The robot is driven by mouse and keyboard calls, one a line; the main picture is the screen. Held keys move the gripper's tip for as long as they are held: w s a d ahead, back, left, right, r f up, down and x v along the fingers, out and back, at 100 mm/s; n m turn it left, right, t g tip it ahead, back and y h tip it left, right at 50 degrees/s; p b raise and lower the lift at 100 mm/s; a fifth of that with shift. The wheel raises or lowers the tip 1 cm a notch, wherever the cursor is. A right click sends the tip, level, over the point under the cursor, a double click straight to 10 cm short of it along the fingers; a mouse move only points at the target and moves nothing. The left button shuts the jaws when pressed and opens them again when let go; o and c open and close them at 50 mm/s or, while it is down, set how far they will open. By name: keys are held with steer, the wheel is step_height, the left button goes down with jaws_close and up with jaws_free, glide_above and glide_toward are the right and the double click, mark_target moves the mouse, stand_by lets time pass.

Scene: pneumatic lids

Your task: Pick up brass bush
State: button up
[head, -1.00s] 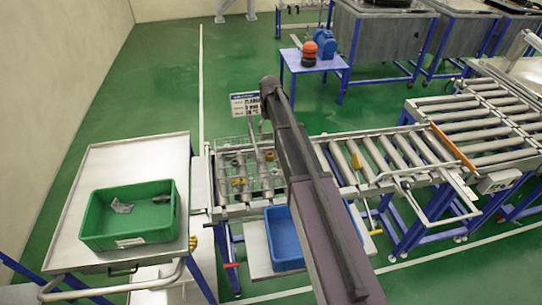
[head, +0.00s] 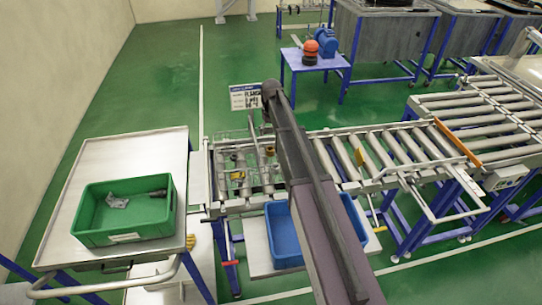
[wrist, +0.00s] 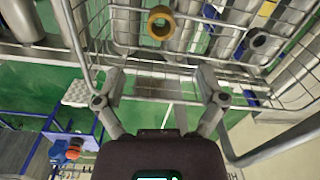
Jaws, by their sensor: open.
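The brass bush (wrist: 160,23) is a short yellow ring in the wire basket (wrist: 130,65), near the top middle of the wrist view. In the head view the basket sits on the left end of the roller conveyor, with small brass-coloured spots (head: 238,175) in it; I cannot tell which is the bush. My gripper (wrist: 160,82) is open and empty. Its two fingers are spread on either side below the bush in the picture, apart from it, with basket wires showing between. In the head view my arm hides part of the basket.
A grey ring (wrist: 258,40) and another brass-coloured piece (wrist: 267,8) are near the bush. The basket's wires surround them. A green bin (head: 125,232) with grey parts stands on the left table (head: 130,165). A blue bin (head: 284,240) is below the conveyor (head: 400,150).

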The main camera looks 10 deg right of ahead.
mark_target(270, 148)
steer(key=shift+f+b, duration=1.55)
steer(key=shift+f, duration=0.35)
steer(key=f+b, duration=0.3)
steer(key=shift+s+a+f, duration=0.1)
steer(key=shift+s+f, duration=0.05)
steer(key=shift+s, duration=0.25)
steer(key=shift+f+b, duration=0.9)
steer(key=shift+b, duration=0.2)
jaws_close()
